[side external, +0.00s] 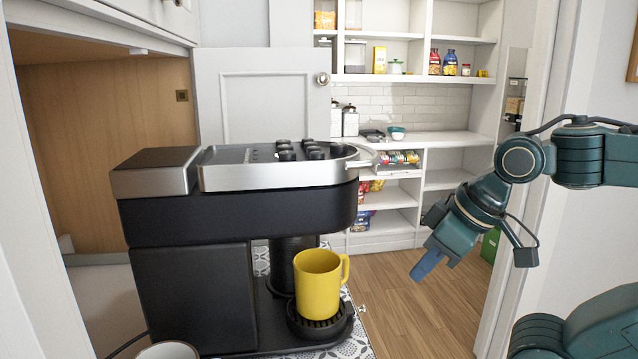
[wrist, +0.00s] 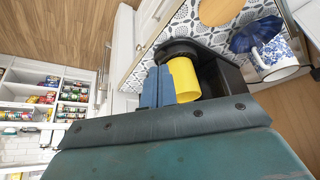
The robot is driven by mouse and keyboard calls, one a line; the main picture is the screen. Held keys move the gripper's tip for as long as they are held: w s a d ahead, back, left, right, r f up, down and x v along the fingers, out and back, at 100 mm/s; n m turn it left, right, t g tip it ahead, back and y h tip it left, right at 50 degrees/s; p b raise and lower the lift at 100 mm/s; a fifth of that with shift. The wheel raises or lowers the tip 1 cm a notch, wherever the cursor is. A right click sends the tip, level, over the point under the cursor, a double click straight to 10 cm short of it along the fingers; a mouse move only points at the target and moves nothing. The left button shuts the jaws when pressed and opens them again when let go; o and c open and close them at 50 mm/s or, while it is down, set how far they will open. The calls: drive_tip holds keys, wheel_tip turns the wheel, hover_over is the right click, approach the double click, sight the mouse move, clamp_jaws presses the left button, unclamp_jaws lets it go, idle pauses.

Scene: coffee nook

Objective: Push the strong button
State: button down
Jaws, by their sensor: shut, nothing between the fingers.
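The coffee machine (side external: 220,215) is a large black and silver block in the side view. Several dark round buttons (side external: 287,155) sit on its top panel. Their labels are too small to read, so I cannot tell which is the strong button. A yellow mug (side external: 318,285) stands upright on the machine's drip tray (side external: 318,325). My gripper (side external: 427,268) is shut and empty, pointing down to the right of the machine, apart from it and lower than the buttons. In the wrist view, its blue fingers (wrist: 155,88) show beside the yellow mug (wrist: 184,80); the buttons do not show.
An open cabinet door (side external: 262,95) stands behind the machine. Pantry shelves (side external: 425,139) with food packages are farther back. In the wrist view, a blue-patterned white cup (wrist: 277,55) and a dark blue object (wrist: 255,34) are near the machine. Wooden floor is open below my gripper.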

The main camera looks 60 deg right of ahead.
drive_tip(key=shift+r, duration=0.1)
wheel_tip(320, 180, up, 24)
drive_tip(key=m+t, duration=0.1)
drive_tip(key=m, duration=0.8)
hover_over(288, 157)
drive_tip(key=s+d, duration=0.4)
drive_tip(key=d, duration=0.4)
drive_tip(key=shift+a+f+y, duration=0.1)
drive_tip(key=shift+f+y, duration=0.1)
drive_tip(key=shift+y, duration=0.1)
drive_tip(key=w+a+r+n+t+y, duration=0.2)
drive_tip(key=w+a+r+n, duration=0.1)
drive_tip(key=a+r+n, duration=0.1)
drive_tip(key=a+r, duration=0.1)
drive_tip(key=a, duration=0.1)
drive_tip(key=shift+w+a+r+y, duration=0.25)
drive_tip(key=shift+w+a+y, duration=0.05)
drive_tip(key=shift+w, duration=0.05)
drive_tip(key=shift+f, duration=0.25)
drive_tip(key=shift+f, duration=4.15)
